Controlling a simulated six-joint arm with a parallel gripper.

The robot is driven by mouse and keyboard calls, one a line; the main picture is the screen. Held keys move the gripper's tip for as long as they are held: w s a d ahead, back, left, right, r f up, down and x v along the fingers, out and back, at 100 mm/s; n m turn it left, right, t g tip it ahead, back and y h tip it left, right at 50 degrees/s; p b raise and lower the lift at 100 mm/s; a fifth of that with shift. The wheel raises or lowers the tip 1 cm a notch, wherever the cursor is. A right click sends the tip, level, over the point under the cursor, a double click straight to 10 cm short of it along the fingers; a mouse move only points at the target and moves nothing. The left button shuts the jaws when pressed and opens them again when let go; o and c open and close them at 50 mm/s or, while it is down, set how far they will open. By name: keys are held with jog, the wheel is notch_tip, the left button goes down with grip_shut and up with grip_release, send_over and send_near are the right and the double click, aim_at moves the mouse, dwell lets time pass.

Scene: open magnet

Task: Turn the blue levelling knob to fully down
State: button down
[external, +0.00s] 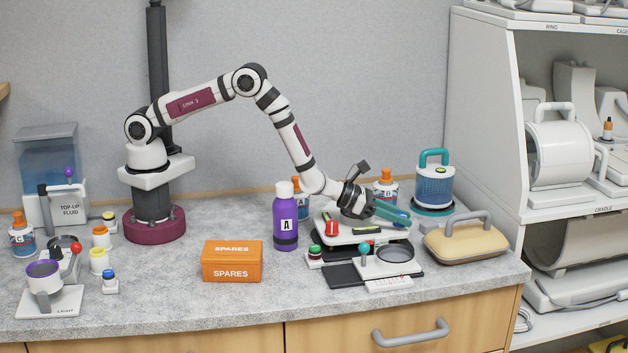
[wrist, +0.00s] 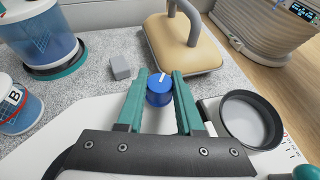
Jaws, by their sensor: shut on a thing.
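The blue levelling knob (wrist: 159,93) shows in the wrist view, round, with a white pointer line on its top that leans to the upper right. My gripper (wrist: 159,82) has its teal fingers on both sides of the knob and is shut on it. In the external view my gripper (external: 402,215) reaches down over the right side of the white device (external: 342,236).
A yellow pad with a grey handle (external: 466,240) lies just right of the gripper. A teal-handled jar (external: 434,186) stands behind. A round grey dish (external: 395,254) is in front. A purple bottle (external: 285,216) and an orange spares box (external: 232,261) stand to the left.

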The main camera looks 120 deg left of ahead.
jog(key=shift+a+m+t+h, duration=0.1)
jog(key=shift+m+t+h, duration=0.35)
jog(key=shift+h, duration=0.25)
jog(key=shift+r+m, duration=0.1)
jog(key=shift+m, duration=0.15)
jog(key=c, duration=0.6)
grip_release()
jog(key=shift+o, duration=0.2)
jog(key=v, duration=1.2)
jog(key=shift+a, duration=0.1)
